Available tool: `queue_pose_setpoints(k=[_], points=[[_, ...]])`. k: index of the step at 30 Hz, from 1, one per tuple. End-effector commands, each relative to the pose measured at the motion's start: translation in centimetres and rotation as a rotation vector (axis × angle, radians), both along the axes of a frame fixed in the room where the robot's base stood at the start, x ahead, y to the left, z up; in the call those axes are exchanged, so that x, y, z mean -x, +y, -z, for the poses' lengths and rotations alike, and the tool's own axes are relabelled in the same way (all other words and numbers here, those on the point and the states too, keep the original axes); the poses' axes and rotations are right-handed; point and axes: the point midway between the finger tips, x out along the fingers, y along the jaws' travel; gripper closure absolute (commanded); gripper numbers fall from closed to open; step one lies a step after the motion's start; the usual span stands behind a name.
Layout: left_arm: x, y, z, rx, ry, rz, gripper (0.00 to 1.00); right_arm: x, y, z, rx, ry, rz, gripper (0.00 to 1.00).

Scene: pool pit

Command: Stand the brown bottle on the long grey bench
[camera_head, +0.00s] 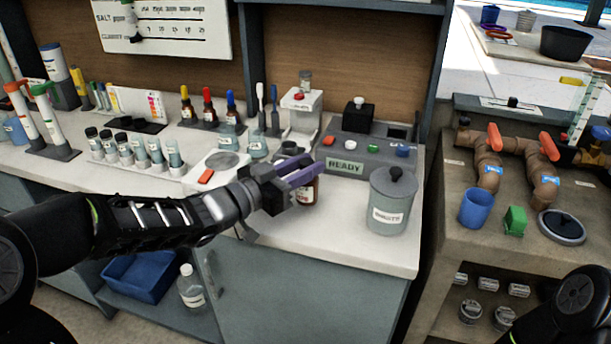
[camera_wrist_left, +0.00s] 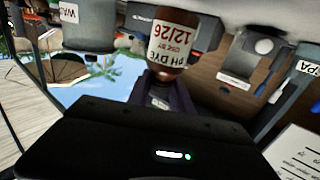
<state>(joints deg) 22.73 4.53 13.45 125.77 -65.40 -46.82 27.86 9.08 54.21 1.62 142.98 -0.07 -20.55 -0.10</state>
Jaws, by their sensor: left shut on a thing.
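The brown bottle (camera_head: 309,192) has a white label and is upright in my left gripper (camera_head: 298,170), whose purple fingers are shut on its upper part. In the left wrist view, which is upside down, the bottle (camera_wrist_left: 172,45) shows its label reading "PH DYE 12/26". The long bench (camera_head: 270,228) has a pale top and grey-blue front. The bottle is over the bench's front part, left of a grey lidded canister. I cannot tell whether its base touches the top. My right gripper is out of view.
The grey canister (camera_head: 390,205) stands to the right, and a grey "READY" device (camera_head: 360,150) is behind. A white scale (camera_head: 217,167) and sample vials (camera_head: 130,148) are to the left. Bare bench top shows in front of the canister. A pipe counter (camera_head: 530,245) is farther right.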

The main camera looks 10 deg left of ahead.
Motion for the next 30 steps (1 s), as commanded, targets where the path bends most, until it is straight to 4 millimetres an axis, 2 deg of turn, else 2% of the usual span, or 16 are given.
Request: queue_pose_setpoints(k=[1,4,17,18,25,30], points=[[0.0,0.0,1.0,0.003,0.003,0.001,1.00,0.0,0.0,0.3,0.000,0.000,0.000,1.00],[0.0,0.0,2.0,0.001,0.001,0.000,1.00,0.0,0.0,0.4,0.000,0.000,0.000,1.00],[0.0,0.0,2.6,0.001,-0.001,0.000,1.00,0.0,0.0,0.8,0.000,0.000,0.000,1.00],[0.0,0.0,2.4,0.000,0.000,0.000,0.71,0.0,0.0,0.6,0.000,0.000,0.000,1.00],[0.0,0.0,2.4,0.000,0.000,0.000,0.52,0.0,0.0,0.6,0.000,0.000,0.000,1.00],[0.0,0.0,2.4,0.000,0.000,0.000,0.52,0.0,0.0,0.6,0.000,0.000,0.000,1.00]])
